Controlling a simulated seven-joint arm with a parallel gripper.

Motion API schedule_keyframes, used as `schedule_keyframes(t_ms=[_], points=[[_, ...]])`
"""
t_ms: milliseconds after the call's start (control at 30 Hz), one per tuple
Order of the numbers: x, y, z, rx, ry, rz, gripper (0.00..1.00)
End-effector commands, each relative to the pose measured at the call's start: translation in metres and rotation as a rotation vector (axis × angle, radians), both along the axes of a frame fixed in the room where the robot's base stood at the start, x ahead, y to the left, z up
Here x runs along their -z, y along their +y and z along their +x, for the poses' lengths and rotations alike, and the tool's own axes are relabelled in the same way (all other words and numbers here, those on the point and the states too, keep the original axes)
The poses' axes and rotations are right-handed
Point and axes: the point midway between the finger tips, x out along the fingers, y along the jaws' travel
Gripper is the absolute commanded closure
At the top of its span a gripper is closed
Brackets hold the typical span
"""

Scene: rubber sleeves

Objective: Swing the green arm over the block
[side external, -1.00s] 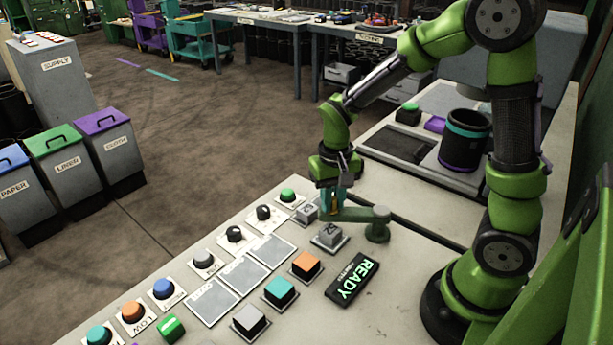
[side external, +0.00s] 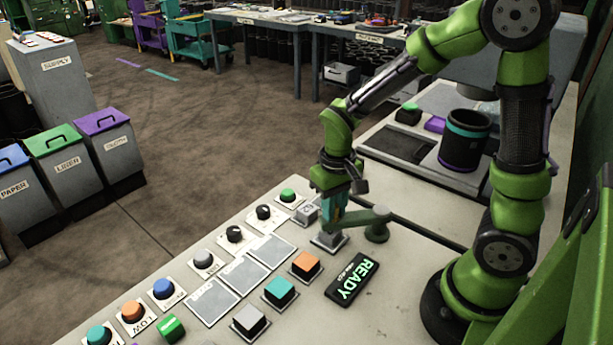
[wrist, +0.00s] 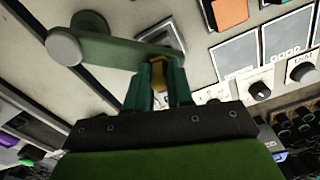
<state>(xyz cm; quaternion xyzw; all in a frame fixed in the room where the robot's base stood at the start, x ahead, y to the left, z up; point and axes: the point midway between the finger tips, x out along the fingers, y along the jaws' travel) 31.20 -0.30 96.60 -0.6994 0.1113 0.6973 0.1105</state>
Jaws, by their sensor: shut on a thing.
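The green arm (side external: 362,218) reaches left from a round green post (side external: 377,232) on the bench. In the wrist view, the green arm (wrist: 112,48) runs from its round pivot to my fingers. My gripper (side external: 333,216) is shut on a yellow-orange peg at the arm's free end; the peg (wrist: 158,73) shows between the teal fingers in the wrist view. A grey block (side external: 328,241) on a square plate sits below my gripper, its top partly hidden. In the wrist view the block (wrist: 168,36) shows just beyond the arm's end, partly covered by it.
Orange (side external: 306,264), teal (side external: 281,291) and grey (side external: 250,320) blocks line the front, beside a READY display (side external: 352,280). Knobs and buttons fill the left. The bench right of the display is clear.

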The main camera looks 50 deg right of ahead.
Motion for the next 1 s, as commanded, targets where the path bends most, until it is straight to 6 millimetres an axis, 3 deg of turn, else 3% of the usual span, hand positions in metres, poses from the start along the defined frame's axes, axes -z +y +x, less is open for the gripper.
schedule_keyframes(t_ms=[33, 167, 567, 767, 1000], points=[[-0.001, 0.002, -0.001, -0.001, 0.003, 0.003, 0.74], [-0.001, 0.002, -0.001, -0.001, 0.003, 0.003, 0.54], [-0.008, 0.001, 0.000, 0.000, 0.001, 0.001, 0.53], [-0.045, 0.001, 0.001, 0.000, -0.005, 0.003, 0.53], [-0.105, 0.001, 0.000, 0.000, -0.005, 0.002, 0.53]])
